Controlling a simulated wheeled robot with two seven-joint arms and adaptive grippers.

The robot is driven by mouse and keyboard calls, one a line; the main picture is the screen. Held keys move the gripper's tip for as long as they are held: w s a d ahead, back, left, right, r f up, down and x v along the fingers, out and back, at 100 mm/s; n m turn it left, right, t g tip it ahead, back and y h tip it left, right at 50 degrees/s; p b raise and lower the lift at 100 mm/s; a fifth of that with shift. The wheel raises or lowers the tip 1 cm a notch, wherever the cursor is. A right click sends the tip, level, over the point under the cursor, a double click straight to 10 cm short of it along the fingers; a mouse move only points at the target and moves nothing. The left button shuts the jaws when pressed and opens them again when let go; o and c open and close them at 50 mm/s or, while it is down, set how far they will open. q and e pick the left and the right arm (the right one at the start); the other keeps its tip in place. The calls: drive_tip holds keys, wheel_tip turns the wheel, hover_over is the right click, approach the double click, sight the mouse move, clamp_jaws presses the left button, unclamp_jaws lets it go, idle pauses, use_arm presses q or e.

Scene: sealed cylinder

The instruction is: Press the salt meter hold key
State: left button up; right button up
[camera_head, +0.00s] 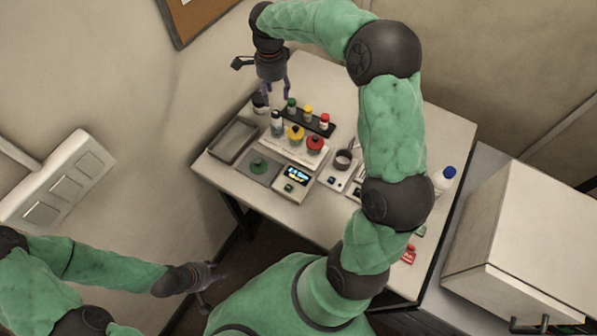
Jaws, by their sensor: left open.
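Two small devices stand on the table, and I cannot tell for sure which is the salt meter. One is a white box with a lit blue display (297,174) and a small dark key with a green mark (289,188) below it. To its right is a smaller pale device with a round dark well (343,160) and a small dark key (332,180). My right gripper (274,92) points down above the back left of the table, fingers apart and empty, behind these devices. My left gripper (213,288) is open and empty, low in front of the table.
A black rack (309,122) with several capped bottles is at the back. A grey tray (232,141) lies at the left edge. A blue-capped white bottle (444,180) and a red item (409,255) are at right. My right arm hides part of the table.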

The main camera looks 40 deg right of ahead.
clamp_jaws()
idle(1.2)
